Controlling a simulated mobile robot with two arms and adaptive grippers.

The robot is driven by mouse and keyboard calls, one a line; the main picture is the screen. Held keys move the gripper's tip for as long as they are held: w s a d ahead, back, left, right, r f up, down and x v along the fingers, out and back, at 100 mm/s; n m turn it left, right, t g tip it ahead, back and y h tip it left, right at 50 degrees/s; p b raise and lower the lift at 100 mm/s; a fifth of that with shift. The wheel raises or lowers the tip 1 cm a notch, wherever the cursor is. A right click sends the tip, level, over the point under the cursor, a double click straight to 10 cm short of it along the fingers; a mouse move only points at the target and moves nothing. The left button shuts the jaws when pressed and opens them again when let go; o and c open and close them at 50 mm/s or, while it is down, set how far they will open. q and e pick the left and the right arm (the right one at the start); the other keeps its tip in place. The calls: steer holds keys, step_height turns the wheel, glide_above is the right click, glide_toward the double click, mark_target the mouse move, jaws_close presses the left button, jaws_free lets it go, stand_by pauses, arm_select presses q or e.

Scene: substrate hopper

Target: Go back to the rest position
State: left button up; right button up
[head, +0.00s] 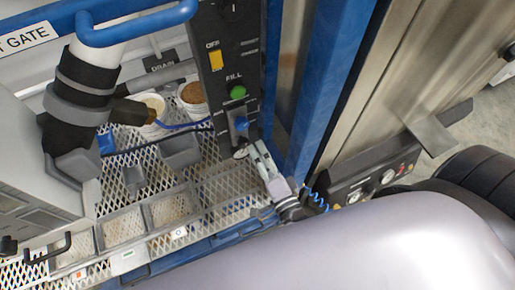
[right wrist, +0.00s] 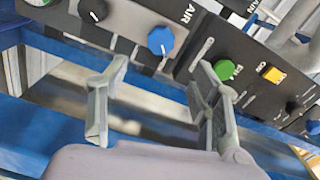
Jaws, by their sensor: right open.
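My right gripper (head: 257,155) is just below the lower end of the black control panel (head: 228,62). In the right wrist view my right gripper (right wrist: 160,85) is open, with nothing between its two grey fingers. The panel's blue knob (head: 241,124) is just above the fingertips in the head view. In the right wrist view the blue knob (right wrist: 161,40) lies beyond the gap between the fingers, and I see no contact. The green button (right wrist: 224,70) appears near the right fingertip, with its depth hard to judge. My left gripper is not in view.
A blue post (head: 318,85) stands right of the panel. Left are a black-banded spout (head: 80,100) and a blue handle bar (head: 137,24). Below, a mesh shelf (head: 215,190) carries grey bins (head: 170,208) and white buckets (head: 193,101). Open floor shows at the far right.

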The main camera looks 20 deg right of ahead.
stand_by(0.4)
steer(key=s+f+n+g+y, duration=0.1)
steer(key=s+f+n+g, duration=0.25)
steer(key=f, duration=0.55)
steer(key=s+f+n+g, duration=0.2)
steer(key=s+f+n, duration=0.15)
steer(key=f, duration=0.55)
steer(key=s+f+n+g+y, duration=0.1)
steer(key=s+f+n+g, duration=0.25)
steer(key=f, duration=0.65)
steer(key=s+d+f+n+g+h, duration=0.1)
steer(key=s+d+f+n+g, duration=0.2)
steer(key=s+f, duration=0.3)
steer(key=s+d+f+n+g+h, duration=0.1)
steer(key=s+d+f+n+g, duration=0.3)
steer(key=s, duration=1)
step_height(320, 180, down, 3)
steer(key=shift+s+d+f+g+h, duration=0.2)
steer(key=shift+s+d+g+h, duration=0.1)
steer(key=shift+g, duration=0.2)
